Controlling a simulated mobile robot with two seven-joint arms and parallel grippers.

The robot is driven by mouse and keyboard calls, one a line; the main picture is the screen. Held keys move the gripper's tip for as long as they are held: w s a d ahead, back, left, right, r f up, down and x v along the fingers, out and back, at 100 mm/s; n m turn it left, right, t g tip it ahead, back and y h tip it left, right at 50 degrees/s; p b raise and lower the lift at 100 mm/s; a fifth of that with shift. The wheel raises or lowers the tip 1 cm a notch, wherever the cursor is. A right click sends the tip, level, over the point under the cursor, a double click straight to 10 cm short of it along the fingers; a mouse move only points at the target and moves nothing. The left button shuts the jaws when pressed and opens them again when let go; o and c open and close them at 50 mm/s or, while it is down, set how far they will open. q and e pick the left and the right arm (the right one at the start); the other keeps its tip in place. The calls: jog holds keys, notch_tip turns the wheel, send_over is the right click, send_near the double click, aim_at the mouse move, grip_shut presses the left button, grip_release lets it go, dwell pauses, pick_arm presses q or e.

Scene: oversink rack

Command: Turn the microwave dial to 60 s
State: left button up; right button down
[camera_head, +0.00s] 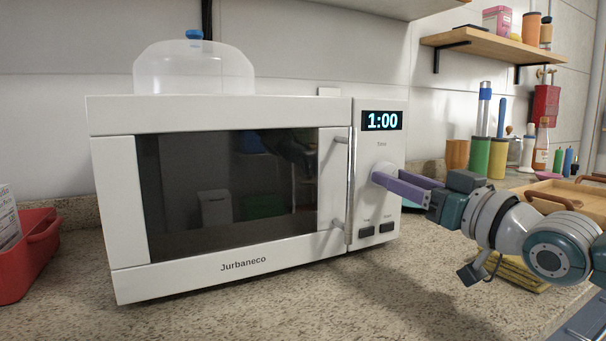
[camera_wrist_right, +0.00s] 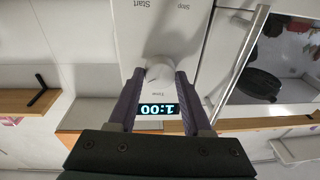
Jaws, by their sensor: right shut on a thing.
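The white microwave (camera_head: 215,118) stands on the counter with its door closed. Its display (camera_head: 382,121) reads 1:00; it also shows upside down in the right wrist view (camera_wrist_right: 160,109). The round white dial (camera_head: 383,170) sits below the display, under the label "Time". My right gripper (camera_head: 385,180) comes in from the right, its purple fingers shut on the dial. In the right wrist view the fingertips sit on both sides of the dial (camera_wrist_right: 159,70). My left gripper is not in view.
A vertical door handle (camera_head: 350,185) stands close left of the dial. A clear dome cover (camera_head: 194,68) sits on the microwave. A red bin (camera_head: 30,256) is at the left. A wooden shelf (camera_head: 500,47) and several jars stand at the right. The front counter is clear.

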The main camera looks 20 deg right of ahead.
dwell(0.5)
jog(key=shift+c, duration=1.7)
grip_release()
jog(key=s+d+f+p, duration=0.1)
jog(key=s+p, duration=0.1)
jog(key=s, duration=0.7)
jog(key=shift+s+d, duration=0.15)
jog(key=shift+s, duration=0.25)
